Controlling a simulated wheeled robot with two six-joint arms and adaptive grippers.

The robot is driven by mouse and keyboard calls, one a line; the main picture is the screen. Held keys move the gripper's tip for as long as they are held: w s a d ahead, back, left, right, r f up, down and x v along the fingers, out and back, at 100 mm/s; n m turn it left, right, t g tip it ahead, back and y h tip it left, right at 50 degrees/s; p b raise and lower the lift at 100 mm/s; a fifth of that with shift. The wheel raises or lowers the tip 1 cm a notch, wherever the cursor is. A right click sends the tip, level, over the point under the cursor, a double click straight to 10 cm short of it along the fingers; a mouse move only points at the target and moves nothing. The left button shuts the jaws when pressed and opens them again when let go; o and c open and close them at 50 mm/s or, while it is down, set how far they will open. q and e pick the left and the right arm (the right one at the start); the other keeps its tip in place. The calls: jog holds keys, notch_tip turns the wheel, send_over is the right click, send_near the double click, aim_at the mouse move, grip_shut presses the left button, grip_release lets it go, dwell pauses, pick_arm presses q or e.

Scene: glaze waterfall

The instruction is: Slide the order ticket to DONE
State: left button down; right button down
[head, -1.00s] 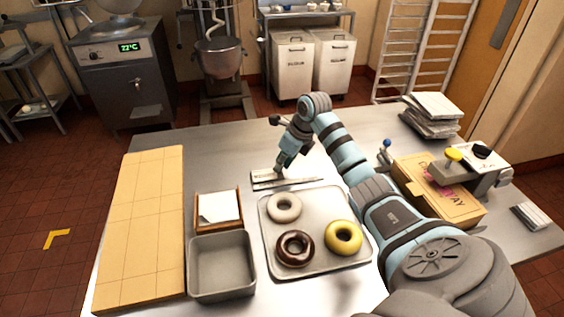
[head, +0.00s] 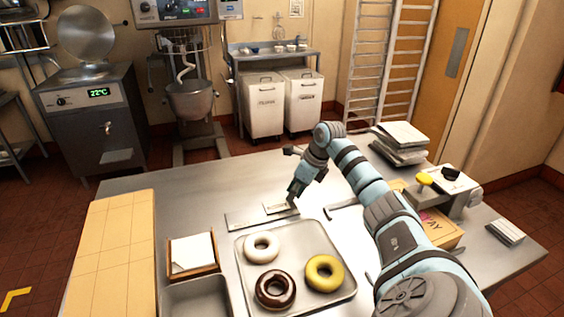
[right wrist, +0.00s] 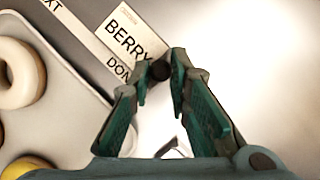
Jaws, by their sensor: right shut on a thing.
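The order ticket (head: 275,208) is a small pale card. In the right wrist view the ticket (right wrist: 125,28) reads BERRY. It lies at the right part of a flat grey rail (head: 240,219) on the steel table, behind the donut tray. The word DONE, partly covered by a finger, shows on the rail (right wrist: 78,32) beside the ticket; the end of another word shows at its far left end. My right gripper (head: 292,203) is at the ticket's right end. In the wrist view its fingertips (right wrist: 163,70) are closed around a small dark knob at the ticket's edge.
A tray (head: 345,291) with white, chocolate and yellow donuts lies just in front of the rail. A paper holder (head: 193,268) and a grey pan (head: 195,295) stand left of it. A yellow box (head: 440,228) and a paper stack (head: 400,143) are to the right.

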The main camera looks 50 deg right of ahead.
jog(key=shift+d+r, duration=0.15)
jog(key=c, duration=1.9)
grip_release()
jog(key=o, duration=0.4)
jog(key=shift+s+d, duration=0.15)
jog(key=v, duration=1.1)
jog(key=shift+s+r, duration=0.15)
jog(key=shift+r, duration=0.25)
